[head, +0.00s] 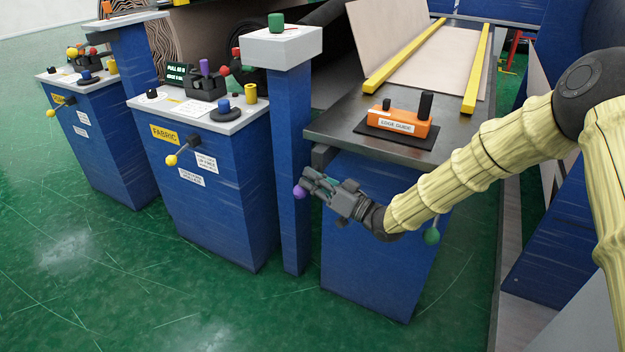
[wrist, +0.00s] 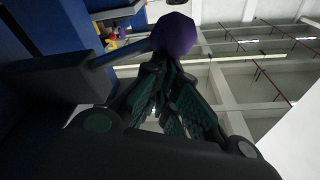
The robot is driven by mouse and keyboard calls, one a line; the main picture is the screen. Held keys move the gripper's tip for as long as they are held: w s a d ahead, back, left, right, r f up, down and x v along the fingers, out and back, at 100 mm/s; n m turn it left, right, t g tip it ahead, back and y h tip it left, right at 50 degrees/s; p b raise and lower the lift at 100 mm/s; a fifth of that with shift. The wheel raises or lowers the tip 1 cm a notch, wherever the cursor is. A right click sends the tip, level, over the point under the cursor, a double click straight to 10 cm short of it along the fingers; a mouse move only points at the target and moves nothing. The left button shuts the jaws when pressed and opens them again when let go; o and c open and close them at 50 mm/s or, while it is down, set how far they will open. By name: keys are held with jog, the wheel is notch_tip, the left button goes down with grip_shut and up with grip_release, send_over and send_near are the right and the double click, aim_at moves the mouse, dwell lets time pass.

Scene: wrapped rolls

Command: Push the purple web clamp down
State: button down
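The purple web clamp shows as a round purple knob (head: 299,192) in the head view, beside the blue post and left of my gripper. In the wrist view the purple knob (wrist: 174,34) sits at the end of a dark lever (wrist: 125,52). My gripper (head: 312,181) points left, its fingertips close to the knob. In the wrist view its fingers (wrist: 165,68) converge to a point just below the knob and look shut, with nothing seen between them. I cannot tell whether the tips touch the knob. The lever is mostly hidden in the head view.
The blue post (head: 292,150) with a green knob (head: 276,22) on top stands behind the clamp. An orange edge guide (head: 398,122) sits on the dark table at right. A green ball (head: 432,236) hangs below my arm. Blue consoles (head: 215,190) stand left; green floor is open in front.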

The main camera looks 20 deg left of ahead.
notch_tip(320, 180, up, 10)
dwell(0.8)
dwell(0.4)
